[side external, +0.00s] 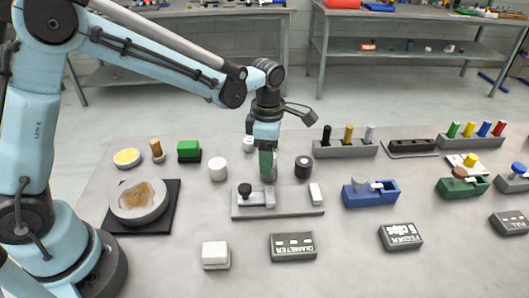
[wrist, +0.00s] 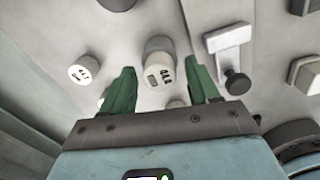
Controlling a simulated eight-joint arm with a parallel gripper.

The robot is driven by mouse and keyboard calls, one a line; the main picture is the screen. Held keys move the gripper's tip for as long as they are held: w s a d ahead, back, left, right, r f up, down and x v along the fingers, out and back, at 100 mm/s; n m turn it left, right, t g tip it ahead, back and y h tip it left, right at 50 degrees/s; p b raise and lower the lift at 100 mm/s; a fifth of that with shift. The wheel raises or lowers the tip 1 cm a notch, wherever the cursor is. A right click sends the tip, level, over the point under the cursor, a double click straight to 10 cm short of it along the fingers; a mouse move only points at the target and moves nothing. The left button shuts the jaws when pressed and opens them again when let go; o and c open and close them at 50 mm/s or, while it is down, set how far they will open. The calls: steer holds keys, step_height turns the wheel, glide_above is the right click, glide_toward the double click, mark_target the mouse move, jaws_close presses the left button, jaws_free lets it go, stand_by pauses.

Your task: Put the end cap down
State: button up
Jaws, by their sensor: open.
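My gripper (side external: 267,168) points straight down near the middle of the table, behind the grey fixture with the black knob (side external: 245,188). In the wrist view its two green fingers (wrist: 162,88) are spread apart. A pale, labelled cylinder (wrist: 158,72) with a grey side shows between the fingertips, with visible gaps to both; it may be the end cap, but the label is not readable. In the side view the fingers mostly hide whatever is there. A second labelled white cylinder (wrist: 84,70) stands to the left in the wrist view.
A white cylinder (side external: 217,168) stands left of my gripper and a dark cylinder (side external: 303,167) to its right. The grey fixture (side external: 290,206) lies close in front. Blue (side external: 370,193) and green holders are further right. Bare table lies at the front, between the labelled blocks.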

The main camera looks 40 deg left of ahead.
step_height(320, 180, up, 12)
steer(key=s+a+f+m+t, duration=0.1)
steer(key=s+a+m+t, duration=0.2)
steer(key=m, duration=0.9)
steer(key=s+a+f+m+t, duration=0.1)
steer(key=s+a+m+t, duration=0.3)
steer(key=s+m, duration=0.6)
steer(key=shift+s+a+f+m, duration=0.25)
steer(key=shift+a+m, duration=0.2)
steer(key=shift+m, duration=0.95)
